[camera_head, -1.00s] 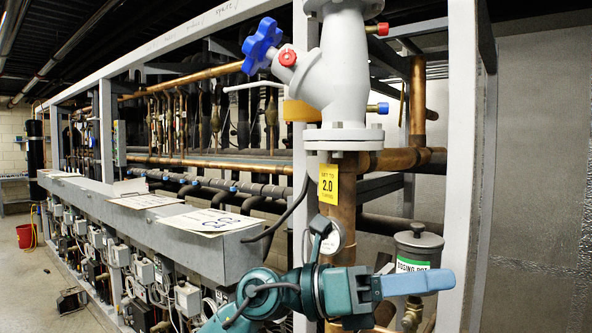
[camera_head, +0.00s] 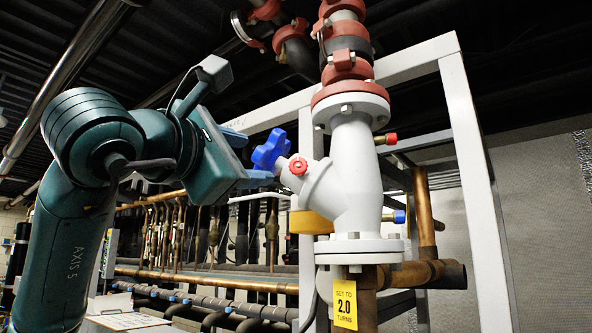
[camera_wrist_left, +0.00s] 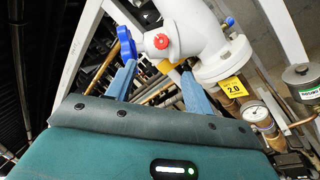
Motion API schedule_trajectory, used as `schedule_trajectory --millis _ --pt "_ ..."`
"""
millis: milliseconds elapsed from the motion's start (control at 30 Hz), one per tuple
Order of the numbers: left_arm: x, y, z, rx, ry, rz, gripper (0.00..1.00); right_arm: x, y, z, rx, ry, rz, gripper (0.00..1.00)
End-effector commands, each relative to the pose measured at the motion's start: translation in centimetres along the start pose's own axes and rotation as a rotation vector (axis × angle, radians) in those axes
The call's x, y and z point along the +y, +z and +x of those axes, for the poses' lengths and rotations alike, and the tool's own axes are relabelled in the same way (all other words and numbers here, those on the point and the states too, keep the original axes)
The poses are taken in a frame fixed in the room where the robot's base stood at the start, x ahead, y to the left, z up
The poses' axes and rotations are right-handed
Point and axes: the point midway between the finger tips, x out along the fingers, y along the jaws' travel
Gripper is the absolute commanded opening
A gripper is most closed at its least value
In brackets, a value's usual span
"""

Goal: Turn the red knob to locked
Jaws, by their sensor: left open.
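The red knob (camera_head: 298,166) is a small round knob on the side of the grey-white valve body (camera_head: 347,180), next to the blue handwheel (camera_head: 270,150). In the left wrist view the red knob (camera_wrist_left: 161,41) shows above the gap between my fingers, with the blue handwheel (camera_wrist_left: 127,42) to its left. My left gripper (camera_head: 257,160) is open and empty, its blue fingers pointing right toward the valve, just left of the knob and close to the handwheel. Whether a finger touches the handwheel I cannot tell. The knob's marking is too small to read. My right gripper is not in view.
A yellow tag reading 2.0 turns (camera_head: 345,304) hangs below the valve flange. Red-capped (camera_head: 391,139) and blue-capped (camera_head: 398,217) ports stick out on the valve's right. Copper pipes (camera_head: 427,273) and a grey frame post (camera_head: 473,180) stand close to the right.

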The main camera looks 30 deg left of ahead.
Motion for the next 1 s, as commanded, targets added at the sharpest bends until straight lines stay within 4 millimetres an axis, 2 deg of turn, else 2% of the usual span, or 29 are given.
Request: schedule_trajectory --millis 167,433,600,800,1000 --pt "0.0 0.1 2.7 0.003 -0.006 -0.001 0.52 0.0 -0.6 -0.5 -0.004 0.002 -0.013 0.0" --pt "0.1 0.2 8.5 0.001 -0.007 -0.001 0.52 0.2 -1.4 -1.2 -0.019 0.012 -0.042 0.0" --pt "0.0 0.2 11.2 -0.001 -0.007 -0.001 0.52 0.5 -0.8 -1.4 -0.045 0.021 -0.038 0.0" --pt "-0.1 0.1 12.7 -0.002 -0.005 0.0 0.52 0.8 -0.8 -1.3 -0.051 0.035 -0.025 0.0" --pt "-0.2 0.1 12.9 -0.002 -0.005 -0.001 0.52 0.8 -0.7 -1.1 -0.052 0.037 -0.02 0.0"
